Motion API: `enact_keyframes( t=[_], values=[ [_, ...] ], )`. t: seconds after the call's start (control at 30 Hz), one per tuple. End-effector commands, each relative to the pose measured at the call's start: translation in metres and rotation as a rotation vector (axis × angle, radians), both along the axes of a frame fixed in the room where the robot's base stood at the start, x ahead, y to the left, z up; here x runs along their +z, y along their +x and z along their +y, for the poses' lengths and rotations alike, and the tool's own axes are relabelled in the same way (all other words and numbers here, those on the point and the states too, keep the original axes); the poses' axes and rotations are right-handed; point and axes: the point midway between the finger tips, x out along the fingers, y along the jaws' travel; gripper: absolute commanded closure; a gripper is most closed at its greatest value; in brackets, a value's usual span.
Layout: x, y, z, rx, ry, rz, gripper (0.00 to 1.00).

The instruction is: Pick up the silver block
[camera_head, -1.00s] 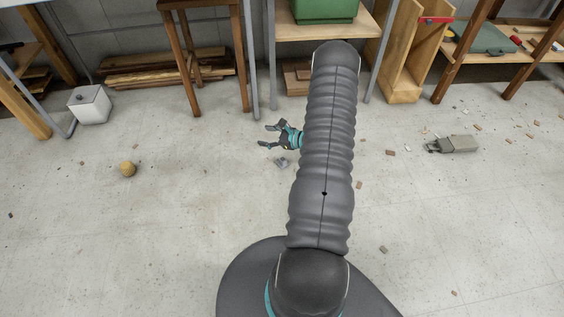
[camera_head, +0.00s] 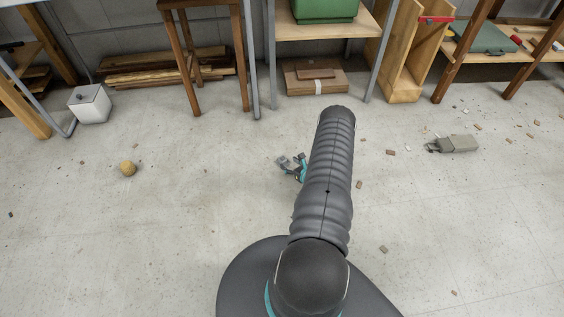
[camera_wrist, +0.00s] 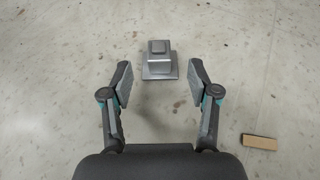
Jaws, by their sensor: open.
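The silver block (camera_wrist: 158,61) is a grey stepped piece with a wide flat base and a smaller raised top. It lies on the concrete floor, in the wrist view just beyond my fingertips and centred between them. My gripper (camera_wrist: 159,82) is open, with its two fingers spread and nothing between the pads. In the head view my gripper (camera_head: 294,162) shows to the left of my arm, and the silver block (camera_head: 282,162) is a small grey shape close to its fingertips. My arm hides part of the gripper there, and I cannot tell the exact gap.
A tan chip (camera_wrist: 259,142) lies right of my gripper. A yellow ball (camera_head: 127,168) and a white box (camera_head: 90,104) are on the left. A grey case-like object (camera_head: 453,144) lies on the right. Shelves and stools line the back wall. The floor around the block is mostly clear.

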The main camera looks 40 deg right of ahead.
Motion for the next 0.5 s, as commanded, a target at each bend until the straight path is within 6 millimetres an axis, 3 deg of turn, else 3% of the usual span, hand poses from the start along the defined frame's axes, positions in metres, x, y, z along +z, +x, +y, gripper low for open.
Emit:
enact_keyframes(
  t=[0.1,0.37,0.5],
  values=[
    [-0.007,0.014,-0.001,0.002,-0.001,0.0,0.4],
    [-0.012,0.03,0.0,0.002,0.0,-0.001,0.4],
    [-0.02,0.049,0.001,0.004,0.0,-0.001,0.4]
  ],
)
